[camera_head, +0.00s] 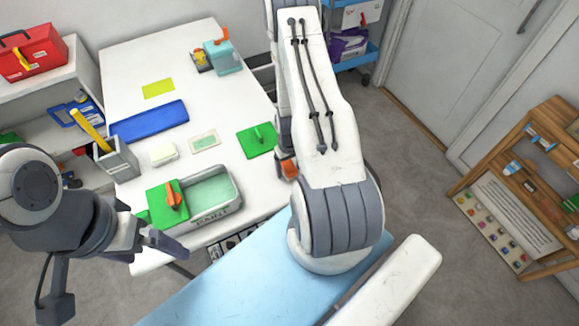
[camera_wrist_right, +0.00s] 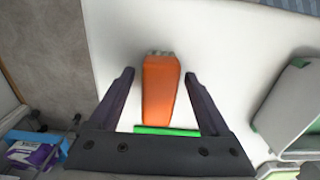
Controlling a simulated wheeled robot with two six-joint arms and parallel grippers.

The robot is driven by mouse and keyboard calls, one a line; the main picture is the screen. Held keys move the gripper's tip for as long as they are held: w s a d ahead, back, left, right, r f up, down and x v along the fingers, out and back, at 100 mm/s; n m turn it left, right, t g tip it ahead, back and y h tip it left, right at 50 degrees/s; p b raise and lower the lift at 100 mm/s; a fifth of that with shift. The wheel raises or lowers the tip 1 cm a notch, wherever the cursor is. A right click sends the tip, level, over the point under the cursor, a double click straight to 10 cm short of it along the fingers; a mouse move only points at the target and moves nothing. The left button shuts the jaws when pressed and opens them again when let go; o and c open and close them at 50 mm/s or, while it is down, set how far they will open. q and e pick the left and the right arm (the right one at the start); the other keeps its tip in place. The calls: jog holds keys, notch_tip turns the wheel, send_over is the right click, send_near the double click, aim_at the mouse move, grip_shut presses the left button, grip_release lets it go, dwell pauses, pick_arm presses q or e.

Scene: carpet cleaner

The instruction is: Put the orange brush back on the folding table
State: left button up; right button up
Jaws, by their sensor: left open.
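The orange brush (camera_wrist_right: 160,92), with grey bristles at one end, lies in the right wrist view between the two fingers of my right gripper (camera_wrist_right: 158,76). A gap shows on both sides of it, so the gripper is open around it. A white surface, the folding table (camera_head: 223,95), shows behind it. In the head view an orange part (camera_head: 289,169) shows at the table's right edge, mostly hidden by my right arm. A thin green bar (camera_wrist_right: 166,131) crosses below the brush. My left gripper (camera_head: 162,236) is open and empty near the table's front left corner.
On the table are a paint tray (camera_head: 213,195), a green tool (camera_head: 257,140), a blue block (camera_head: 150,121), a teal container (camera_head: 222,57) and a grey holder (camera_head: 118,159). A wooden shelf (camera_head: 530,180) stands at right. Carpet lies clear between.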

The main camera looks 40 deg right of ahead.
aim_at(289, 166)
jog(key=shift+r, duration=0.5)
notch_tip(289, 166, up, 11)
jog(key=b, duration=0.2)
jog(key=shift+r, duration=0.2)
